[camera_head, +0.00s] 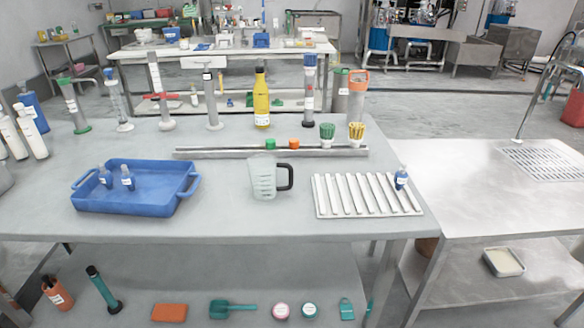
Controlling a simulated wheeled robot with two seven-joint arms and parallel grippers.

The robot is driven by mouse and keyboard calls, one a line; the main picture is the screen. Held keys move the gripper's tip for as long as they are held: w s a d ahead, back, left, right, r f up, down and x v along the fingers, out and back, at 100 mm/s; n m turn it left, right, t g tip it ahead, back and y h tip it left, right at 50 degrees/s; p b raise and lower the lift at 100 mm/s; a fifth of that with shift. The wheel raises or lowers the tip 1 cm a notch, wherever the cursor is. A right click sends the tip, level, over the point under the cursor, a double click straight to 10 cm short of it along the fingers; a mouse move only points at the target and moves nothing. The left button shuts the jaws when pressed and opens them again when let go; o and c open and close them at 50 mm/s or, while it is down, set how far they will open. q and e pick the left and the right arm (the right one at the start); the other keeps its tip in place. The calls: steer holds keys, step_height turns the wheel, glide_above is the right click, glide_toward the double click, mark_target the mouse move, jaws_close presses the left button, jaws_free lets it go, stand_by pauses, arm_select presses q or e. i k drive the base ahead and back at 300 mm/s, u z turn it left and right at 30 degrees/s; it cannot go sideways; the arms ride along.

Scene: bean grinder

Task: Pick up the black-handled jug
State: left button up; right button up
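The black-handled jug (263,178) is a clear, see-through measuring jug with pale markings. It stands upright near the front middle of the grey table, and its black handle (287,177) points to the right. It stands apart from the blue tray on its left and the white ribbed rack on its right. Neither of my grippers shows in the head view.
A blue tray (135,205) with small bottles sits to the left of the jug. A white ribbed rack (322,207) lies to the right. Behind is a metal rail (215,152), with a yellow bottle (261,98) beyond. The table around the jug is clear.

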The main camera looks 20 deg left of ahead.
mark_target(272, 178)
steer(key=i, duration=0.4)
steer(key=u, duration=1.25)
